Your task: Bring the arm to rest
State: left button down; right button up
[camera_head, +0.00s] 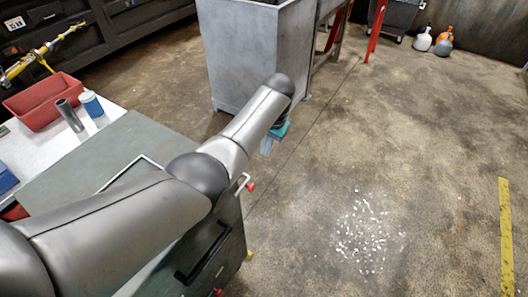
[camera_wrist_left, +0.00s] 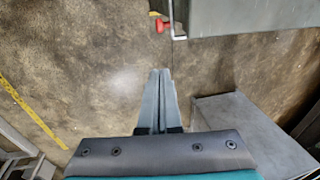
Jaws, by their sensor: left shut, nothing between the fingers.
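My left arm reaches in from the left in the head view, over the grey-green cabinet and out past its edge. Its left gripper (camera_head: 267,145) hangs partly hidden behind the forearm, with teal and grey parts showing. In the left wrist view the two fingers of the left gripper (camera_wrist_left: 159,72) lie together, shut and empty, above the bare concrete floor. They touch nothing that I can see. My right gripper is in neither view.
The grey-green cabinet (camera_head: 120,150) with a red-tipped lever (camera_head: 251,186) stands close by. A grey metal bin (camera_head: 255,45) stands behind the arm. A red tray (camera_head: 42,103) sits on the left worktop. Open floor with white scraps (camera_head: 368,235) lies at right.

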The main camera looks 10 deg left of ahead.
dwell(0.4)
pick_arm(q)
jog(key=s+a+f+b, duration=0.1)
jog(key=s+f+b, duration=0.2)
jog(key=s+f, duration=0.55)
jog(key=s+a+f+h+b, duration=0.1)
jog(key=s+f+b, duration=0.25)
jog(key=f, duration=1.05)
jog(key=s+a+f+b, duration=0.15)
jog(key=s+f, duration=0.45)
jog(key=f, duration=0.6)
jog(key=s+a+f+b, duration=0.1)
jog(key=s+f+b, duration=0.2)
jog(key=s+f, duration=0.3)
jog(key=s+a+f+n+b, duration=0.1)
jog(key=s+f, duration=0.5)
jog(key=s, duration=0.9)
jog(key=s+a+f+b, duration=0.2)
jog(key=s+f+b, duration=0.2)
jog(key=s, duration=0.7)
notch_tip(320, 180, down, 3)
jog(key=shift+s+a+r+h+b, duration=0.2)
jog(key=shift+s+a+h+b, duration=0.1)
jog(key=shift+a, duration=0.1)
